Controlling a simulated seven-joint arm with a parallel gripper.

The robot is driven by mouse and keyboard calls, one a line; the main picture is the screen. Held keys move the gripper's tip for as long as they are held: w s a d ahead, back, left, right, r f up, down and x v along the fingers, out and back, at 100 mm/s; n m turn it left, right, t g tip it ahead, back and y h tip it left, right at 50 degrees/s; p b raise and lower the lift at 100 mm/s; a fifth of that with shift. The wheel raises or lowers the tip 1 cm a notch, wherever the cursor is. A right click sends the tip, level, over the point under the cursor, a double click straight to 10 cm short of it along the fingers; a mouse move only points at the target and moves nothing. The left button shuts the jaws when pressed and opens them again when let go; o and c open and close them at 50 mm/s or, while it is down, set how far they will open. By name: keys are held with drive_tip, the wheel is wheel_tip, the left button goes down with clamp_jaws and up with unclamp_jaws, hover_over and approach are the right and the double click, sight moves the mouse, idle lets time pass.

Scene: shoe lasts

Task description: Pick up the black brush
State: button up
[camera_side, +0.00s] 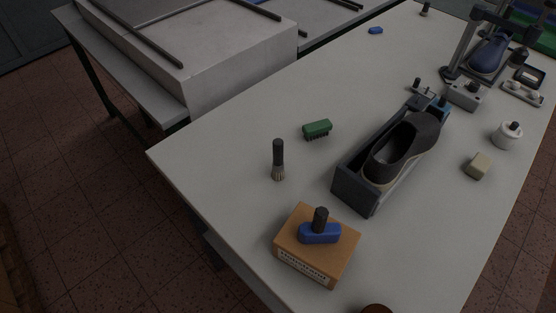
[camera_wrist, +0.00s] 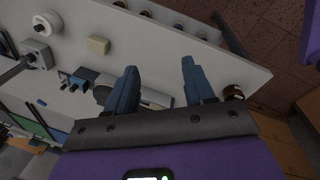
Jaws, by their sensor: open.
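The black brush (camera_side: 278,158) stands upright on the pale table in the side view, with a black handle on top and light bristles at the bottom. It stands apart from the objects around it. I cannot make it out in the wrist view. My gripper (camera_wrist: 158,66) shows in the wrist view as two blue fingers spread apart, with nothing held between them. The gripper does not show in the side view, so its distance from the brush is unclear.
A green brush (camera_side: 317,129) lies behind the black brush. A dark shoe (camera_side: 385,165) sits in a grey holder (camera_side: 352,190) to the right. A cardboard box (camera_side: 291,259) with a blue, black-handled tool (camera_side: 320,233) stands in front. The table's left edge is close.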

drive_tip(key=w+a+r+n+t, duration=0.1)
drive_tip(key=w+a+n+t, duration=0.25)
drive_tip(key=w+a, duration=0.4)
drive_tip(key=n+t+y, duration=0.5)
drive_tip(key=n+y, duration=0.3)
drive_tip(key=n, duration=1.7)
hover_over(281, 153)
drive_tip(key=s+d, duration=0.2)
drive_tip(key=s, duration=0.1)
drive_tip(key=f, duration=1.5)
drive_tip(key=shift+s+d+f, duration=0.1)
drive_tip(key=shift+d+f, duration=0.1)
drive_tip(key=shift+f, duration=0.05)
drive_tip(key=shift+a+f, duration=0.1)
drive_tip(key=shift+f, duration=0.35)
drive_tip(key=shift+x, duration=3.7)
clamp_jaws()
